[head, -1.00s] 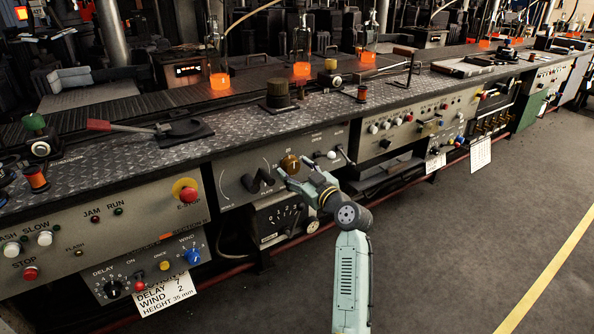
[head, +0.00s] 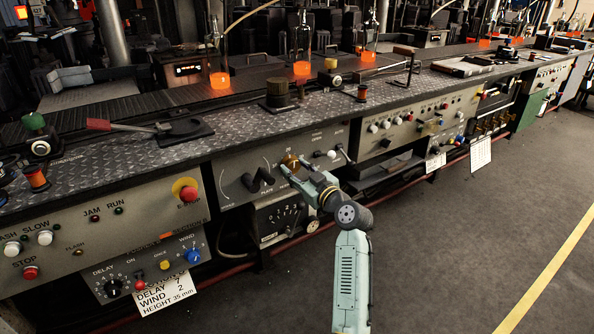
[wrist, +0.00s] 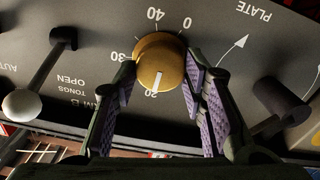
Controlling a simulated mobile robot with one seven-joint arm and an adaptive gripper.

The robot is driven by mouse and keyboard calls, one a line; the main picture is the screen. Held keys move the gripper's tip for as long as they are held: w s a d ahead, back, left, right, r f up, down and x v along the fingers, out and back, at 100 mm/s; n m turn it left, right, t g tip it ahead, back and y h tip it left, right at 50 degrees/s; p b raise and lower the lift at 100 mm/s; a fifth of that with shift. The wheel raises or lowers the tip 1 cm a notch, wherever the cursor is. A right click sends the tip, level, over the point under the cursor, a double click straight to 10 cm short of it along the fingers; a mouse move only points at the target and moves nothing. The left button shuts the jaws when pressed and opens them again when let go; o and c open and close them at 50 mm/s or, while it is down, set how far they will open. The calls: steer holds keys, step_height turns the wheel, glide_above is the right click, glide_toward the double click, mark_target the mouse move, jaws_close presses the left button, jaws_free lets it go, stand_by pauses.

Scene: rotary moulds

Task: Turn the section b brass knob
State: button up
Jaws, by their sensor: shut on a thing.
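The brass knob (wrist: 159,62) sits on a grey panel in the wrist view, with a white pointer mark on its face directed towards the 20 on the dial. It also shows in the head view (head: 290,162) on the middle panel. My gripper (wrist: 158,78) has its purple-padded fingers on either side of the knob and is shut on it. In the head view my gripper (head: 295,172) reaches the knob from the lower right. Part of the knob's sides is hidden by the fingers.
A white-tipped lever (wrist: 40,85) stands left of the knob in the wrist view, and a dark handle (wrist: 282,102) stands to the right. A panel with a red stop button (head: 189,193) lies left in the head view. The floor (head: 460,240) is clear at right.

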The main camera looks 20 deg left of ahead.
steer(key=m, duration=0.5)
steer(key=m+p, duration=0.2)
steer(key=m, duration=0.5)
steer(key=shift+p, duration=0.3)
steer(key=m+p, duration=0.3)
steer(key=m, duration=0.3)
steer(key=shift+w+p, duration=0.1)
steer(key=shift+p, duration=0.25)
steer(key=m+p, duration=0.3)
steer(key=m, duration=0.2)
steer(key=shift+f+m, duration=0.15)
steer(key=shift+m, duration=0.15)
steer(key=shift+d+p, duration=0.1)
steer(key=shift+p, duration=0.2)
steer(key=o, duration=1.2)
steer(key=shift+c, duration=0.2)
